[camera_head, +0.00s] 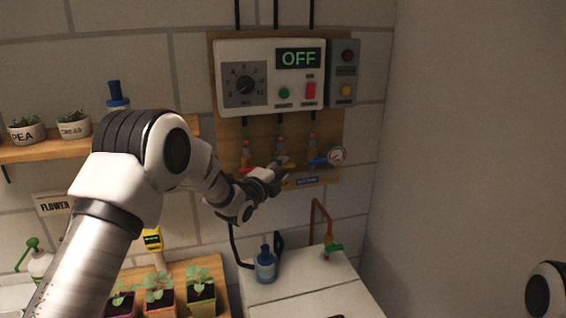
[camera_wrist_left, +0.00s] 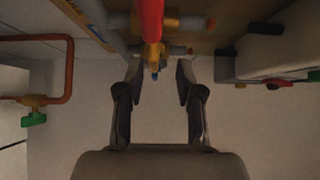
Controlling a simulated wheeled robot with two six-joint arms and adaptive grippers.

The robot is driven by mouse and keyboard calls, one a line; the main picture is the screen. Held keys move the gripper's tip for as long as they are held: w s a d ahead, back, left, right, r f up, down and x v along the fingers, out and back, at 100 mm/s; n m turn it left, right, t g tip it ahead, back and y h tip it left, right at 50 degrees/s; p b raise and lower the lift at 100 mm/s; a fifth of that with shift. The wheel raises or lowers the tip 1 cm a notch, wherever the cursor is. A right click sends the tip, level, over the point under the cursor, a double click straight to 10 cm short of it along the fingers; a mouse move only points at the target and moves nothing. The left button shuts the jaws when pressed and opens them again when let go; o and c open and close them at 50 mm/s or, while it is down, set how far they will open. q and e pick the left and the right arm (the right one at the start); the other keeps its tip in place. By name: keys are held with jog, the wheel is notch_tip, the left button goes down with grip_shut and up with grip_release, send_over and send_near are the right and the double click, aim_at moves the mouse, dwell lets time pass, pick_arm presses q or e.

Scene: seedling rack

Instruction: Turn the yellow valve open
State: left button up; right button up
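Three valves sit in a row on the wooden board under the control box, with red, yellow and blue handles. The yellow valve (camera_head: 288,168) is the middle one, partly hidden by my left gripper (camera_head: 278,170). In the left wrist view my left gripper (camera_wrist_left: 158,76) is open. The yellow valve (camera_wrist_left: 154,52) shows there behind the red handle (camera_wrist_left: 152,18), in line with the gap between the fingers. Contact cannot be told. The blue handle (camera_head: 318,161) is to the right in the head view. My right gripper is out of view.
The control box (camera_head: 232,50) above reads OFF. A round gauge (camera_head: 336,154) is beside the blue handle. Below are a copper pipe with a green-handled tap (camera_head: 333,249), a blue bottle (camera_head: 265,266) and potted seedlings (camera_head: 160,294). A wall closes the right side.

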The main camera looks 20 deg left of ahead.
pick_arm(q)
jog(key=w, duration=0.1)
jog(key=w+f, duration=0.1)
jog(key=shift+w+a, duration=0.1)
jog(key=shift+w, duration=0.25)
jog(key=shift+s, duration=0.15)
jog(key=shift+s+r, duration=0.25)
jog(key=shift+s, duration=0.05)
grip_shut()
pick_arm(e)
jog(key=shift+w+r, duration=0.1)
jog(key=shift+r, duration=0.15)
